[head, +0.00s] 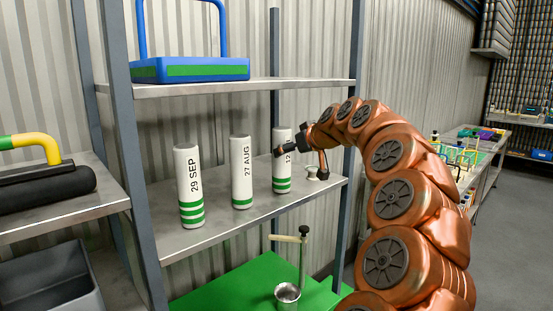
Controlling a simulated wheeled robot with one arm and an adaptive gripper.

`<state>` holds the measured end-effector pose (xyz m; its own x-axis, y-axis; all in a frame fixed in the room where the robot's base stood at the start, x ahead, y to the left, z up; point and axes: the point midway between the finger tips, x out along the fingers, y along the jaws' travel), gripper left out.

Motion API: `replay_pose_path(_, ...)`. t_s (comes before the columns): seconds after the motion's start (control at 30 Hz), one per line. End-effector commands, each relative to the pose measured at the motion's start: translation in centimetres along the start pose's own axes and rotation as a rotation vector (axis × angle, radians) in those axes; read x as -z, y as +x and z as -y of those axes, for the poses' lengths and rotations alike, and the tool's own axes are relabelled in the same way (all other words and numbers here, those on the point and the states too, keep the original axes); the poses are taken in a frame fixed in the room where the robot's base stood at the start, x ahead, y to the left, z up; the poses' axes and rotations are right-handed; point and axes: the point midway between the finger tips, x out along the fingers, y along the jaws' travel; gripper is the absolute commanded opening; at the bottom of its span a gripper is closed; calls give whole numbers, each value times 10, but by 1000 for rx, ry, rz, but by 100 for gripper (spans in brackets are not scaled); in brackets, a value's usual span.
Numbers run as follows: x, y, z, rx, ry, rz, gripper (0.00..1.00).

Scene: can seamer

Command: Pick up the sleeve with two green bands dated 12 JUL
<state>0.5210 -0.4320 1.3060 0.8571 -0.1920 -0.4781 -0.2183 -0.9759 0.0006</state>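The sleeve with two green bands (282,175) stands upright on the middle shelf. Its label reads "12" before my gripper hides the rest. My gripper (300,165) is at the sleeve's upper right, with its two dark fingers spread apart. One finger crosses in front of the sleeve's upper part; the other hangs to its right. I cannot tell whether the finger touches it. A sleeve marked 27 AUG (241,170) with one green band stands to its left. A sleeve marked 29 SEP (190,185) with three green bands stands farther left.
The steel shelf (235,218) has grey posts at its corners. A blue tray (190,68) is on the shelf above. Below, a metal cup (287,295) stands on a green surface (235,283).

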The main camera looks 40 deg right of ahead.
Motion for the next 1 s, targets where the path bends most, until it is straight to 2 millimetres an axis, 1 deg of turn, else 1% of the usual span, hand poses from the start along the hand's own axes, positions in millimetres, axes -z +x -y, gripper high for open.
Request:
replay_pose_path(0.1,0,9,-1,0,2,2,89)
replay_pose_path(0.27,2,18,0,1,2,3,89)
replay_pose_path(0.43,6,38,4,1,1,4,89)
replay_pose_path(0.5,5,49,4,3,2,6,89)
replay_pose_path(0.6,4,59,5,4,1,5,89)
replay_pose_path(0.7,4,63,6,3,-1,2,89)
replay_pose_path(0.87,4,63,5,3,-1,1,89)
replay_pose_path(1.0,4,63,5,2,-1,1,75)
